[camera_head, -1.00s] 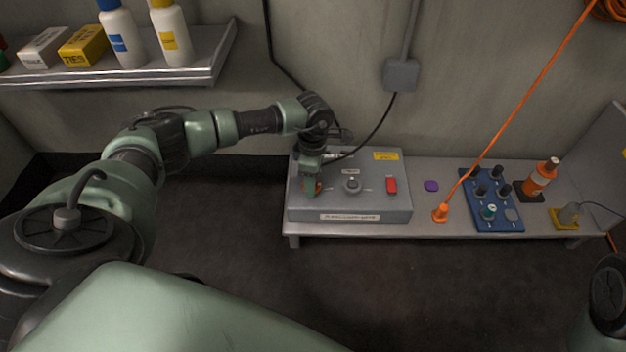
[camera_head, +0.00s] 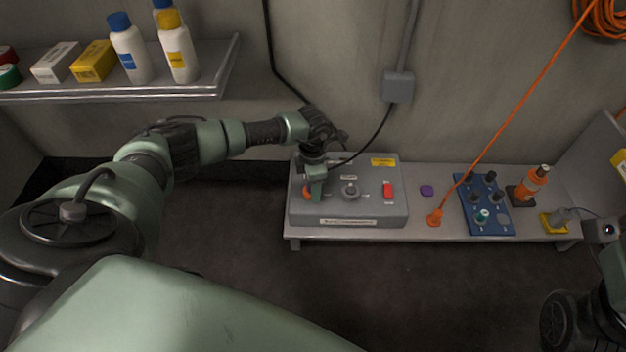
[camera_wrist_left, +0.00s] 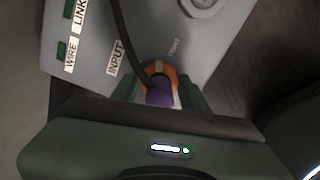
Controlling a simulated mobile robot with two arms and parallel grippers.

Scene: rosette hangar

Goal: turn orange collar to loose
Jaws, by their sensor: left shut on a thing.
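The orange collar (camera_head: 307,192) is at the left end of the grey box's top, partly hidden by my left gripper (camera_head: 314,184). In the left wrist view the orange collar (camera_wrist_left: 154,69) rings the socket at the end of a black cable, with a purple part (camera_wrist_left: 160,95) on its near side. The green fingers of my left gripper (camera_wrist_left: 160,92) stand either side and are shut on the collar.
The grey box (camera_head: 350,213) stands on a low bench (camera_head: 440,176) and carries a round knob (camera_head: 350,190) and a red switch (camera_head: 388,190). A shelf (camera_head: 130,91) is upper left.

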